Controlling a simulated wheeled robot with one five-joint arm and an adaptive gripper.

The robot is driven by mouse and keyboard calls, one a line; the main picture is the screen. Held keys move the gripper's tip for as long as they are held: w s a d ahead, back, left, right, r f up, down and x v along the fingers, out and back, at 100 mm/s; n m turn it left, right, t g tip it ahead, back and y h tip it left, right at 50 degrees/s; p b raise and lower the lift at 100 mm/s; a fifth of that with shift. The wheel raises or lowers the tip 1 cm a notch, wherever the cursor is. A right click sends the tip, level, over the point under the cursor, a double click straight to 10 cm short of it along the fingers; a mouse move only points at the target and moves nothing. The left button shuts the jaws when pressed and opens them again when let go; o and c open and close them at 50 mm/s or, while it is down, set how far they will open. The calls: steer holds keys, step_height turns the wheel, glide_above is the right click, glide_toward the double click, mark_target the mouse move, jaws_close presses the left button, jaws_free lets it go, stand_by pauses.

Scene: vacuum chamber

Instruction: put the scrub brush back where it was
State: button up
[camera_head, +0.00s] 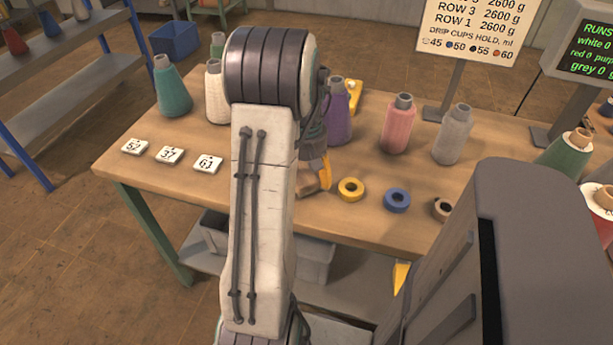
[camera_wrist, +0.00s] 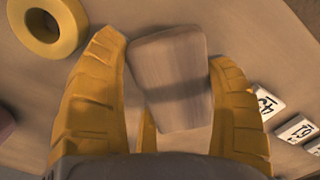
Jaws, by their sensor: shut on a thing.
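The scrub brush shows as a plain wooden block (camera_wrist: 170,72) between the yellow fingers of my gripper (camera_wrist: 166,52) in the wrist view. My gripper is shut on it. In the head view the brush (camera_head: 306,183) is a small brown shape beside my gripper (camera_head: 322,172), mostly hidden behind my arm. It is over the front part of the wooden table (camera_head: 215,192), left of the yellow tape roll (camera_head: 351,189). Its bristles do not show. I cannot tell whether it touches the tabletop.
Number cards (camera_head: 169,155) lie left of my arm. A blue roll (camera_head: 397,200) and a dark roll (camera_head: 441,209) lie to the right. Yarn cones, including teal (camera_head: 173,92), pink (camera_head: 397,128) and grey (camera_head: 453,137), stand farther back. Bare tabletop lies between the cards and my arm.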

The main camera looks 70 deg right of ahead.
steer(key=shift+f, duration=0.3)
steer(key=o, duration=1.1)
steer(key=shift+o, duration=0.2)
step_height(320, 180, up, 12)
steer(key=shift+r+p, duration=0.1)
steer(key=shift+p, duration=0.7)
